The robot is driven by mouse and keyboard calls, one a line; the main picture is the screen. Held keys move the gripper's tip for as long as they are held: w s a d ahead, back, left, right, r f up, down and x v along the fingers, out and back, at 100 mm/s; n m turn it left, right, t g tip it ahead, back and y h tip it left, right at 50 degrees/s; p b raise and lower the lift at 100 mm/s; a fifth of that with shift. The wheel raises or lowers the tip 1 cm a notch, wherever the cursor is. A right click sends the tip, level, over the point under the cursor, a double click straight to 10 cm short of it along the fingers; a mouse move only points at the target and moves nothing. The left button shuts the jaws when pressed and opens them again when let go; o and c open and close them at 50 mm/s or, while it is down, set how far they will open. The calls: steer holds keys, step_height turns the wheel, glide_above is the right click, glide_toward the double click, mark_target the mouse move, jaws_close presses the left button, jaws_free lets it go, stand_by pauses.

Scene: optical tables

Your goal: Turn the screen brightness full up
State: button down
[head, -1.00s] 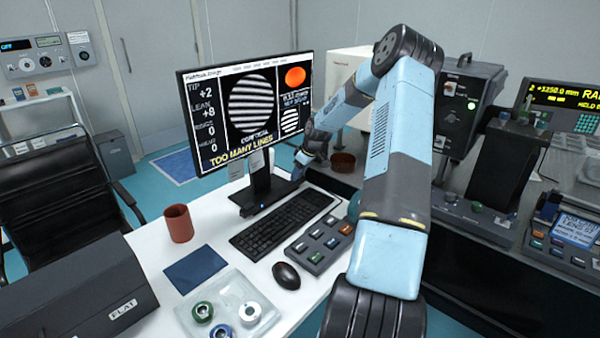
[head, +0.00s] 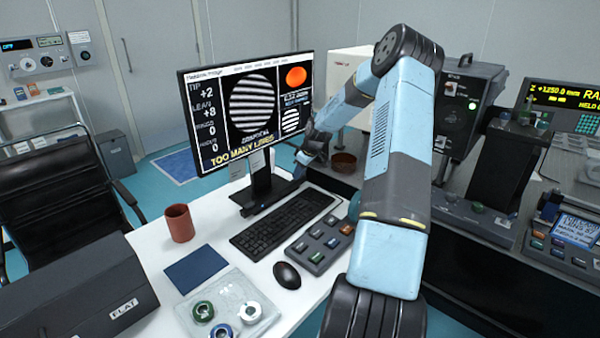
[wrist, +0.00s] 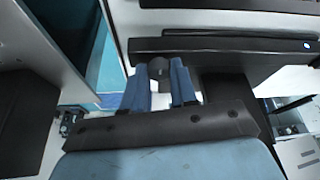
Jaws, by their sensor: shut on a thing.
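The monitor (head: 250,112) stands lit on the white desk in the head view, showing a striped disc, an orange disc and the yellow words "TOO MANY LINES". My gripper (head: 303,157) is at the monitor's lower right edge, small and partly hidden there. In the wrist view, the blue fingers of my gripper (wrist: 160,70) are shut on a small dark round knob (wrist: 160,73), one finger on each side. The knob sits just below a long dark bar (wrist: 225,43) with a blue light at its right end. Any mark on the knob is too small to read.
The keyboard (head: 286,222), button box (head: 320,243) and mouse (head: 287,275) lie on the desk in front of the monitor. A red-brown cup (head: 179,223) and a clear tray (head: 262,322) with rings stand to the left. A brown bowl (head: 343,163) stands behind my gripper.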

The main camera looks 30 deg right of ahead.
steer(key=shift+d+r+m, duration=0.1)
steer(key=shift+m, duration=0.2)
steer(key=m, duration=0.1)
steer(key=m+t+h, duration=0.1)
steer(key=m, duration=0.1)
steer(key=shift+a+m+h, duration=0.2)
steer(key=shift+m+h, duration=0.1)
steer(key=m+h, duration=0.1)
steer(key=m, duration=0.3)
steer(key=shift+w+a+m+h, duration=0.1)
steer(key=shift+a+m+h, duration=0.05)
steer(key=shift+m+h, duration=0.25)
steer(key=m, duration=0.2)
steer(key=m+h, duration=0.1)
steer(key=m, duration=0.1)
steer(key=shift+a+g+h, duration=0.2)
steer(key=shift+g+h, duration=0.1)
steer(key=shift+g, duration=0.1)
steer(key=shift+w+a+m+g+h, duration=0.1)
steer(key=shift+m+g+h, duration=0.15)
steer(key=shift+m, duration=0.75)
steer(key=shift+w+m+g+h, duration=0.1)
steer(key=shift+m+g+h, duration=0.15)
steer(key=shift+m, duration=0.75)
steer(key=c, duration=1.1)
jaws_free()
steer(key=shift+o, duration=1.1)
steer(key=shift+s, duration=0.1)
